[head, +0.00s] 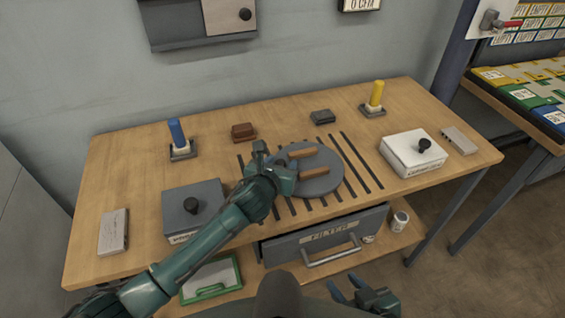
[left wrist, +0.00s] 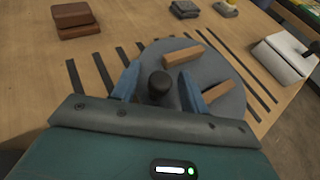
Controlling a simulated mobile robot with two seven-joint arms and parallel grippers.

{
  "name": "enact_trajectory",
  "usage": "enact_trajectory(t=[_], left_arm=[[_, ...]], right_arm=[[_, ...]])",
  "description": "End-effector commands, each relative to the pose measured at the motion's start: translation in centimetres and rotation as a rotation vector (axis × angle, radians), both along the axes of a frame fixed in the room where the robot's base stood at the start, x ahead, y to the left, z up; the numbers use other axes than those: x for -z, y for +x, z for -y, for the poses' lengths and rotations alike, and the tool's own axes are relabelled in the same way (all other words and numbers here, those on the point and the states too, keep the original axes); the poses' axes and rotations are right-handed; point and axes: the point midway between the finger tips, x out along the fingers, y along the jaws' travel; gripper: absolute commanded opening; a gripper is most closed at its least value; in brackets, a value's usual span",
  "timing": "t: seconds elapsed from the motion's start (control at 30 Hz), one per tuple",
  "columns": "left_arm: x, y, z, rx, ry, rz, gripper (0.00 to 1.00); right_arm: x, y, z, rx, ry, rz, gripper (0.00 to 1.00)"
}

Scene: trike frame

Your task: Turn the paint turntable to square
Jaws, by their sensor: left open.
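The paint turntable (head: 325,186) is a round grey disc on the wooden bench, with two brown bars (head: 314,173) lying roughly parallel on it. In the left wrist view the disc (left wrist: 213,74) shows a dark upright knob (left wrist: 159,84) near its edge. My left gripper (head: 271,160) is at the disc's left side. Its blue fingers stand open on either side of the knob; I cannot tell whether they touch it. In the head view the arm hides the knob. My right gripper (head: 347,286) is low at the bottom, empty, its fingers apart.
Dark stripes (head: 361,162) run across the bench under the disc. A grey box (head: 180,205) with a knob stands left, a white box (head: 411,155) right. Blue (head: 176,133) and yellow (head: 377,93) posts stand behind. A drawer (head: 290,246) is below.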

Motion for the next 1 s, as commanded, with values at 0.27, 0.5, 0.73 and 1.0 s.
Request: enact_trajectory(t=[0.27,0.5,0.73,1.0], left_arm=[[0.7,1.6,0.5,-0.001,-0.001,-0.002,0.44],[0.7,1.6,0.5,-0.001,-0.001,-0.002,0.44],[0.7,1.6,0.5,-0.001,-0.001,-0.002,0.28],[0.7,1.6,0.5,-0.001,-0.001,-0.002,0.06]], right_arm=[[-0.4,0.3,-0.3,-0.009,0.005,0.019,0.36],[-0.6,0.4,-0.3,-0.008,0.007,0.022,0.36],[-0.4,0.3,-0.2,-0.006,0.005,0.019,0.36],[-0.2,0.3,-0.1,-0.001,0.006,0.014,0.36]])
